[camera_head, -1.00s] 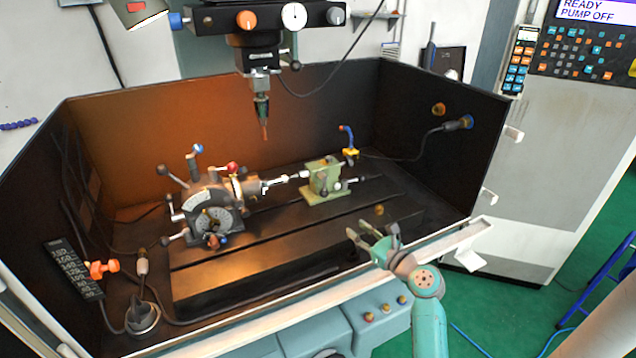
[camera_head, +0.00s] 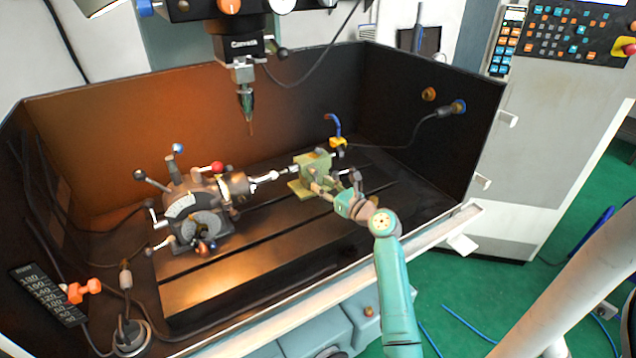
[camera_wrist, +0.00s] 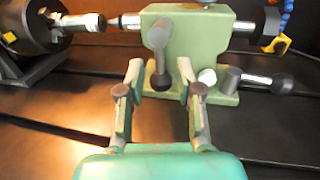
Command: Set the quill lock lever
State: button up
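The green tailstock (camera_head: 313,162) stands on the slotted table and fills the upper middle of the wrist view (camera_wrist: 208,55). A short grey lever with a dark ball knob (camera_wrist: 160,80) hangs down its front face, apparently the quill lock lever. A second lever with a black knob (camera_wrist: 281,84) points right, low on the tailstock. My gripper (camera_wrist: 160,72) is open, one finger on each side of the hanging lever, with gaps showing. In the head view my gripper (camera_head: 333,188) is at the tailstock's front right and hides part of it; the hanging lever is hard to make out there.
The indexing head (camera_head: 198,212) with several knobbed levers stands left of the tailstock. The machine spindle (camera_head: 246,100) hangs above and behind. A blue and yellow nozzle (camera_head: 336,133) stands behind the tailstock. The enclosure's front rail (camera_head: 430,232) lies under my arm. The front table is clear.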

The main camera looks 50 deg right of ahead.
jog(key=shift+w+d, duration=0.15)
jog(key=shift+w, duration=1.15)
jog(key=shift+c, duration=0.3)
grip_shut()
